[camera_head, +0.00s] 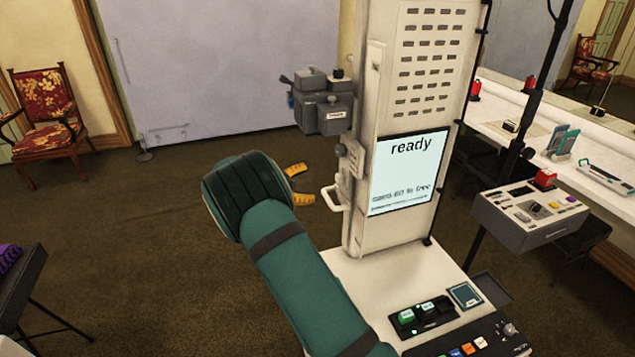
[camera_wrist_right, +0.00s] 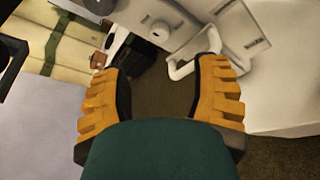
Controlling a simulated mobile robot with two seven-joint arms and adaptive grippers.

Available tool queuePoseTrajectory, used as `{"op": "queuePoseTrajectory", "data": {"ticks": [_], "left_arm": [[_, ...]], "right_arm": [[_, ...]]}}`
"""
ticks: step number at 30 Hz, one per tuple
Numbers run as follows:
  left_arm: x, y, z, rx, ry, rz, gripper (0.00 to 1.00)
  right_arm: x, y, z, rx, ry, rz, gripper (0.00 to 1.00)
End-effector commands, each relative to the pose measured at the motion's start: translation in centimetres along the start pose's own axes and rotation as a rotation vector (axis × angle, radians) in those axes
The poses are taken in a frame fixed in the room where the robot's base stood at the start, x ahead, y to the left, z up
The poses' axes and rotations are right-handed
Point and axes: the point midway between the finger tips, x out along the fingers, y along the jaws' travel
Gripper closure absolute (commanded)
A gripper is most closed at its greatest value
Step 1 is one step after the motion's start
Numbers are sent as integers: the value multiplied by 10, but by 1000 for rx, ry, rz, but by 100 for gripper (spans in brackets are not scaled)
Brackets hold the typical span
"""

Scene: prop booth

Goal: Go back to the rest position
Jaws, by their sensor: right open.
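My right gripper (camera_head: 302,185) is in the middle of the head view, at the end of a green arm that comes in from the bottom. Its orange fingers also show in the right wrist view (camera_wrist_right: 160,95), spread apart with nothing between them. Just beyond the fingers is the white handle (camera_head: 334,195) on the side of the tall white machine (camera_head: 365,165). The handle also shows near the right finger in the wrist view (camera_wrist_right: 192,68); I cannot tell whether they touch. My left gripper is not in view.
The machine's screen (camera_head: 402,172) reads "ready". A grey box unit (camera_head: 322,105) juts from its left side. A control box (camera_head: 530,212) and a white counter (camera_head: 600,160) stand at the right. A red patterned chair (camera_head: 45,120) is at the far left.

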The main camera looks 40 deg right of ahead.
Motion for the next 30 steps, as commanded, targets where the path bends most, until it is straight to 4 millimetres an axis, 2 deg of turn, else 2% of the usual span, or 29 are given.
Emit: {"op": "queuePoseTrajectory", "data": {"ticks": [6,19,22,23,26,29,30], "left_arm": [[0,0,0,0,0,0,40],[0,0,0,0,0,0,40],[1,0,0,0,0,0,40],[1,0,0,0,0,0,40],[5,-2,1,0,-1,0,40],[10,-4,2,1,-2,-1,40],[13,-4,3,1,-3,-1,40]], "right_arm": [[-8,0,0,0,-1,-1,39],[-8,0,0,0,0,0,39],[-6,-6,-3,-4,11,-14,39],[-5,-12,-6,-8,22,-26,39],[1,-45,-23,-25,87,-104,39],[3,-101,-48,-42,193,-236,39],[2,-127,-59,-45,243,-298,39]]}}
